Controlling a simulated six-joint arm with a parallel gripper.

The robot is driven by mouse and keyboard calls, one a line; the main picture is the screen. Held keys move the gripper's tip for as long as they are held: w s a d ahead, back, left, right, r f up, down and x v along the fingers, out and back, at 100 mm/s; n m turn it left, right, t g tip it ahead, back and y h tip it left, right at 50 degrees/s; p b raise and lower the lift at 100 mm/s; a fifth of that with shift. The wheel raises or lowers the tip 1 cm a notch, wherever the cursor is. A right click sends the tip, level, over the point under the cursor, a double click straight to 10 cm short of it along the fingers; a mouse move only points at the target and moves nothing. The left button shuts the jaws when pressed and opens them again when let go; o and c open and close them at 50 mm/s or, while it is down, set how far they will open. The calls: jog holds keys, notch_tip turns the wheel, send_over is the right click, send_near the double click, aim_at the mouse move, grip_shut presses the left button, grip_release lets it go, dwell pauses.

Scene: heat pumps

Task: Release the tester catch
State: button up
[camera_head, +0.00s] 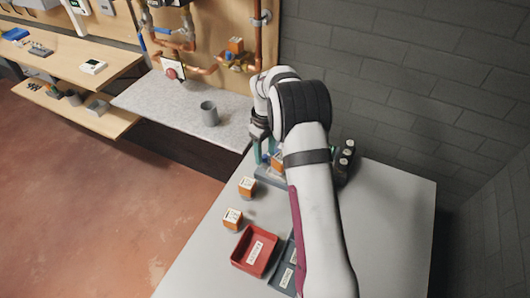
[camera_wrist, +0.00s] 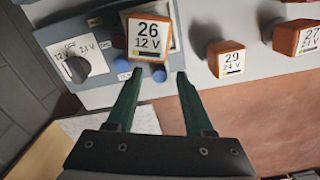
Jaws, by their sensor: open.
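The tester (camera_wrist: 95,98) is a grey-blue box at the upper left of the wrist view, with a dark round 12 V/24 V knob (camera_wrist: 75,68). An orange block labelled 26, 12 V (camera_wrist: 148,38) sits at the tester. Blue rounded parts (camera_wrist: 145,88) show just below and beside this block; I cannot tell which one is the catch. My gripper (camera_wrist: 158,76) is open, its green fingers either side of the blue parts below the block, with nothing held. In the head view the tester (camera_head: 268,178) is partly hidden by my arm, and my gripper (camera_head: 264,148) is over it.
Orange blocks 29 (camera_wrist: 226,58) and 27 (camera_wrist: 298,38) stand right of the tester in the wrist view. A red tray (camera_head: 240,262) and a grey tray lie near the table's front. Dark cylinders (camera_head: 346,158) stand right of my arm. A grey cup (camera_head: 209,113) stands on the back bench.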

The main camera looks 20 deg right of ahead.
jog(key=shift+f, duration=0.4)
grip_shut()
dwell(1.2)
